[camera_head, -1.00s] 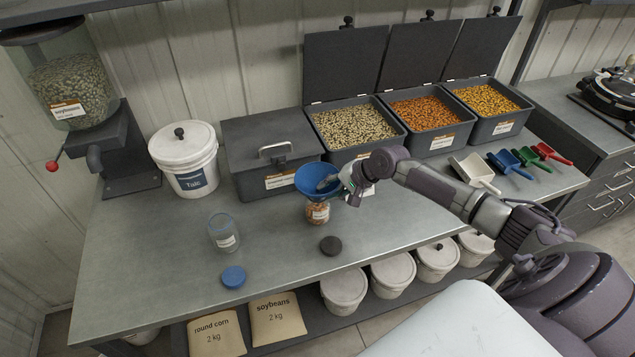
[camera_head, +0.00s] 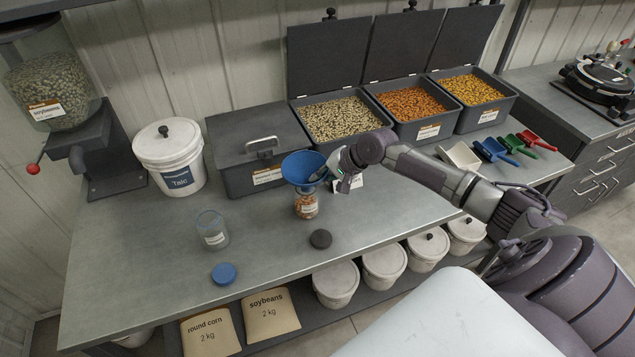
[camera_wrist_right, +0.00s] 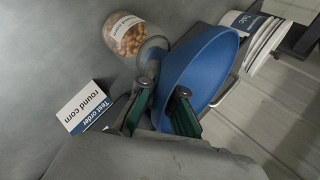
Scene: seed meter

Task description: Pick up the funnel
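The blue funnel (camera_head: 303,167) sits on the mouth of a jar of orange-brown seeds (camera_head: 306,206), its wide bowl facing up. My right gripper (camera_head: 322,175) is at the funnel's right side. In the right wrist view, the funnel (camera_wrist_right: 205,65) lies close ahead and its spout end is at the mouth of the seed jar (camera_wrist_right: 127,35). The two fingers of my right gripper (camera_wrist_right: 164,92) stand apart, one inside the bowl and one outside, with the funnel wall between them. A gap shows between the fingers. My left gripper is not in view.
An empty glass jar (camera_head: 212,229), a blue lid (camera_head: 224,273) and a dark lid (camera_head: 320,239) stand on the bench nearby. A closed grey bin (camera_head: 235,150) is behind the funnel. A small label card (camera_wrist_right: 84,107) stands beside the jar. The front left bench is clear.

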